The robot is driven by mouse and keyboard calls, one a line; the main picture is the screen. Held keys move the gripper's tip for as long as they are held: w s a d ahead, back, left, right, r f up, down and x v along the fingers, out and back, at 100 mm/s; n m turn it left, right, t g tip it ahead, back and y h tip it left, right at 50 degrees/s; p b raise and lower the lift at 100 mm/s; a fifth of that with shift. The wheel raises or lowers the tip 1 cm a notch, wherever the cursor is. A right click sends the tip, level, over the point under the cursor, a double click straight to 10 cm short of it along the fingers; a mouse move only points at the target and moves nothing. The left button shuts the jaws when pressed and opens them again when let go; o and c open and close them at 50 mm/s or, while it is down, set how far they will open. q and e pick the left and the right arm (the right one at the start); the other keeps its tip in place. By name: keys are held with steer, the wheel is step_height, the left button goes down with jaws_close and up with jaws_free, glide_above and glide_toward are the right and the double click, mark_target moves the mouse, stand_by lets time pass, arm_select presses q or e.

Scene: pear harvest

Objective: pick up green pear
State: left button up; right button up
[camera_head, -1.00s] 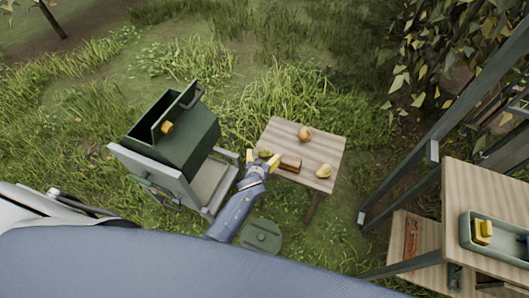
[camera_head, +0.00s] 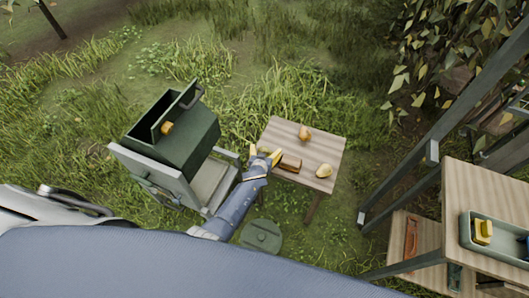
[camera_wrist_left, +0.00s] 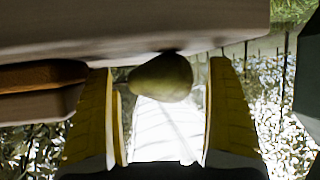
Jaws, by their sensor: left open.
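The green pear (camera_wrist_left: 163,78) shows in the left wrist view, between the two yellow fingers of my left gripper (camera_wrist_left: 163,105). Gaps show on both sides of it, wider on the right. In the head view my left gripper (camera_head: 265,156) is at the left edge of the small wooden table (camera_head: 322,152), and its fingers largely hide the pear there. The gripper is open. My right gripper is not in view.
A brown block (camera_head: 290,163) lies just right of the gripper, also seen in the wrist view (camera_wrist_left: 40,75). An orange-brown pear (camera_head: 305,134) and a yellowish pear (camera_head: 323,171) lie on the table. A dark green bin (camera_head: 180,140) stands left. A larger table with a tray (camera_head: 490,252) is at right.

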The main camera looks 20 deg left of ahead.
arm_select(q)
steer(key=c, duration=1.2)
steer(key=shift+c, duration=0.7)
steer(key=shift+r, duration=0.1)
